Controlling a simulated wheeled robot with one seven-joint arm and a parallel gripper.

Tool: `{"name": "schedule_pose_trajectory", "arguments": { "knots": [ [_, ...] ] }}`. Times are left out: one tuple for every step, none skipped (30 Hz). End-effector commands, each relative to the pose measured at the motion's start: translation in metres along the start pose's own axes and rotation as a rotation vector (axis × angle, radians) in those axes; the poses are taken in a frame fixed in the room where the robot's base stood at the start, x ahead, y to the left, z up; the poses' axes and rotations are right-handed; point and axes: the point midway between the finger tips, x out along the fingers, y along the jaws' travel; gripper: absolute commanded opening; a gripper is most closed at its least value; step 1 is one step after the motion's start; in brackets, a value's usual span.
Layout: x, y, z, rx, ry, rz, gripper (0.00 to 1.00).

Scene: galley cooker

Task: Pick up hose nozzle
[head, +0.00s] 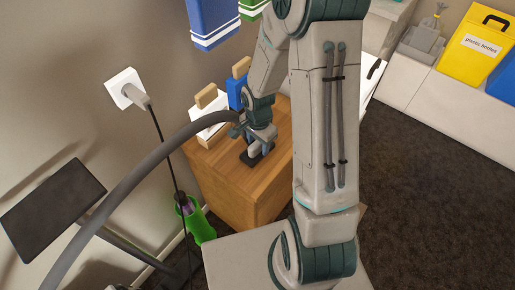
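I cannot make out a hose nozzle for certain. My gripper (254,156) points down over the top of a wooden cabinet (222,176), near its middle. Its dark fingertips are small in the head view and close to the cabinet top. A small blue patch shows beside the fingers, and I cannot tell whether it is a held object or part of my gripper. My arm hides the right part of the cabinet top. Whether the fingers are open or shut does not show.
White and blue items with wooden blocks (206,98) stand at the cabinet's back. A green object (197,220) is beside its left side. A thick grey tube arches on the left, near a dark panel (52,209). A yellow bin (477,47) stands far right; dark floor (420,200) is clear.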

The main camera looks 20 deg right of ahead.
Motion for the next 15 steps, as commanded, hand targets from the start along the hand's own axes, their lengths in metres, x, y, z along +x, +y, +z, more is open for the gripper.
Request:
{"name": "schedule_pose_trajectory", "arguments": {
  "knots": [
    [-0.0001,0.0,0.0,0.0,0.0,0.0,0.32],
    [-0.0001,0.0,0.0,0.0,0.0,0.0,0.24],
    [-0.0001,0.0001,0.0,0.0,0.0,0.0,0.13],
    [-0.0001,0.0001,0.0,0.0,0.0,0.0,0.05],
    [-0.0002,0.0,0.0,0.0,0.0,0.0,0.0],
    [-0.0002,0.0,0.0,0.0,0.0,0.0,0.0],
    [-0.0003,-0.0001,0.0,0.0,0.0,0.0,0.0],
    [-0.0004,-0.0001,0.0,0.0,0.0,0.0,0.0],
    [-0.0004,-0.0001,0.0,0.0,0.0,0.0,0.0],
    [-0.0004,-0.0001,0.0,0.0,0.0,0.0,0.0],
    [-0.0004,-0.0001,0.0,0.0,0.0,0.0,0.0],
    [-0.0005,-0.0001,-0.0001,0.0,0.0,0.0,0.0],
    [-0.0007,-0.0001,-0.0001,0.0,0.0,0.0,0.0],
    [-0.0011,-0.0001,-0.0001,0.0,0.0,0.0,0.0],
    [-0.002,-0.0001,-0.0001,0.0,0.0,0.0,0.0]
  ]
}}
